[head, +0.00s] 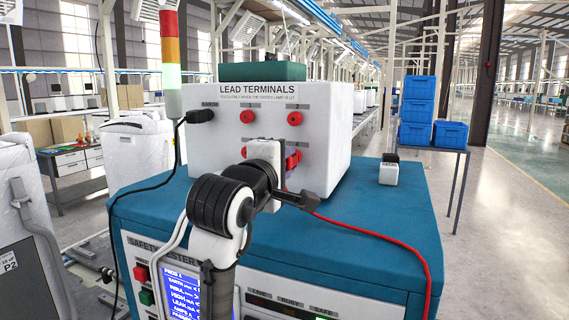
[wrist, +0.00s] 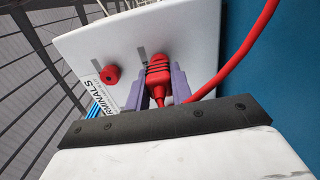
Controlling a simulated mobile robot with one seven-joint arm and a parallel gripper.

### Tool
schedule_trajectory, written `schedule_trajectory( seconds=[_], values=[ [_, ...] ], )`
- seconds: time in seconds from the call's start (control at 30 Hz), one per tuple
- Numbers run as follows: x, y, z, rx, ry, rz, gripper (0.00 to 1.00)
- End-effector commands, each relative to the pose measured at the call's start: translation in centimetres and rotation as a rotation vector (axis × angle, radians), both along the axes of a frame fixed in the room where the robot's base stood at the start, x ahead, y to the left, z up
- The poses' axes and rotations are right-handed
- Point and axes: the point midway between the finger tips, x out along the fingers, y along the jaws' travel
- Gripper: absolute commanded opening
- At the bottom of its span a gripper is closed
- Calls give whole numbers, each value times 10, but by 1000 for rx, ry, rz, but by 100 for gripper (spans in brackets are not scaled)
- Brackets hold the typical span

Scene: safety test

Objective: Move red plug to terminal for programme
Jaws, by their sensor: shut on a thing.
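The white terminal box (head: 325,130) reads "LEAD TERMINALS" and carries red sockets marked 1 (head: 247,117) and 2 (head: 295,118) on top, with an earth socket at left. My gripper (head: 290,168) is at the lower right socket position, partly hidden by my arm. In the wrist view its purple fingers (wrist: 159,90) are shut on the red plug (wrist: 158,70). The plug also shows in the head view (head: 293,160). It points at the panel and is at or very near it; I cannot tell whether it is seated.
A black lead (head: 200,116) is in the earth socket. The red cable (head: 385,240) runs over the blue bench top (head: 400,215) and down its front. The tester screen (head: 182,290) starts with "PROG"; its number is unclear. The signal tower (head: 171,75) shows green at its bottom.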

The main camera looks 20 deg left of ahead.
Motion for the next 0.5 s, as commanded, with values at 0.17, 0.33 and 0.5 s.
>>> schedule_trajectory(
  seconds=[0.17,0.33,0.5],
  values=[
    [3,0,0,0,-1,1,25],
    [3,0,0,0,-1,1,48],
    [3,0,0,0,0,0,48]
  ],
)
